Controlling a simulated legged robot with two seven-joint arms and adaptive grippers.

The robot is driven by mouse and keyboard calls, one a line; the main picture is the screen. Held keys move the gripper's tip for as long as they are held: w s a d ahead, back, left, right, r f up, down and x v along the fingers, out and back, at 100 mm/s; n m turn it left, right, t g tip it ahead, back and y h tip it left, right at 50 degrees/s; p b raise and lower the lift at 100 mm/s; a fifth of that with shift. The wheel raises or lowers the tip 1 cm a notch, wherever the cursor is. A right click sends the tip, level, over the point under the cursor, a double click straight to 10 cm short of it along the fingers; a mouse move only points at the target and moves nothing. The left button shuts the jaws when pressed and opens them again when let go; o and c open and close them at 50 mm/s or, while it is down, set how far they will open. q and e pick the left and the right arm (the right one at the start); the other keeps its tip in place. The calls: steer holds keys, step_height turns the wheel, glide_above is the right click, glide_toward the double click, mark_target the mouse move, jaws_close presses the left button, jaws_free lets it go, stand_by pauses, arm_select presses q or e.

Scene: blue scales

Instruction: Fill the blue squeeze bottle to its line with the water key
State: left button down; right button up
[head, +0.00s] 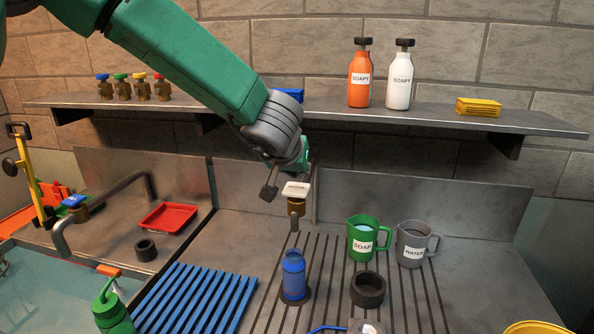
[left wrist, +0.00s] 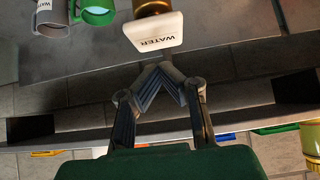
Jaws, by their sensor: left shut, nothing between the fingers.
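The blue squeeze bottle (head: 294,276) stands upright on the ribbed drainboard, below the outlet of a small brass tap (head: 295,209). Its fill line and water level cannot be made out. The white water key (head: 296,189) sits on top of this tap. The key also shows in the left wrist view (left wrist: 155,33), with its WATER label readable. My left gripper (head: 270,189) is shut and empty, close beside the key. In the left wrist view its fingertips (left wrist: 160,67) meet just short of the key, with a small apparent gap. My right gripper is not in view.
A green SOAP mug (head: 362,240) and grey WATER mug (head: 412,245) stand right of the bottle, near a dark ring (head: 367,290). A blue rack (head: 195,300) lies left. The shelf (head: 440,117) above holds SOAPY bottles and several coloured valve keys.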

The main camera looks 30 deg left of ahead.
arm_select(q)
steer(key=p+v, duration=0.1)
steer(key=v, duration=0.7)
steer(key=shift+s+d+r, duration=0.15)
steer(key=shift+s+r, duration=0.1)
steer(key=shift+r, duration=0.05)
stand_by(0.6)
stand_by(0.5)
